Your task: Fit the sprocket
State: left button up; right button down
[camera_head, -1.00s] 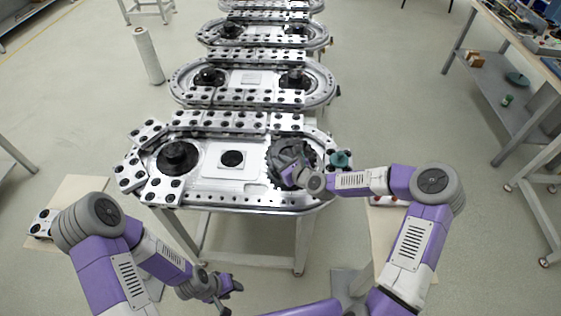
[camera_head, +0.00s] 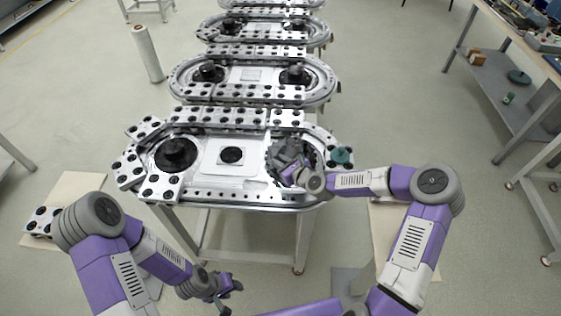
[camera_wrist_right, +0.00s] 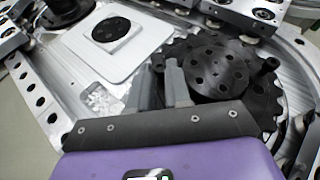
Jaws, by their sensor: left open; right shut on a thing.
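The dark toothed sprocket (camera_head: 279,150) is at the right end of the nearest ring track (camera_head: 205,178); it also shows in the right wrist view (camera_wrist_right: 236,72) as a black disc with a ring of holes. My right gripper (camera_head: 287,171) comes in from the right and is shut on the sprocket near its edge. In the right wrist view its two grey fingers (camera_wrist_right: 163,82) are close together at the sprocket's left side. Whether the sprocket is fully seated cannot be told. My left gripper (camera_head: 226,287) is open and empty, low in front of the table.
A black hub (camera_head: 177,154) stands at the track's left end, with a white plate (camera_head: 240,165) in the middle. A green knob (camera_head: 341,155) sits at the right edge. More ring tracks (camera_head: 255,80) stand behind. A bench (camera_head: 530,85) is on the right.

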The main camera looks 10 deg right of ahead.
jog(key=shift+f+b, duration=0.45)
jog(key=c, duration=1)
grip_release()
jog(key=shift+s+f, duration=0.1)
jog(key=shift+f, duration=0.1)
jog(key=shift+r+p+v, duration=0.2)
jog(key=shift+p+v, duration=0.15)
jog(key=shift+v, duration=3.45)
jog(key=shift+a, duration=0.1)
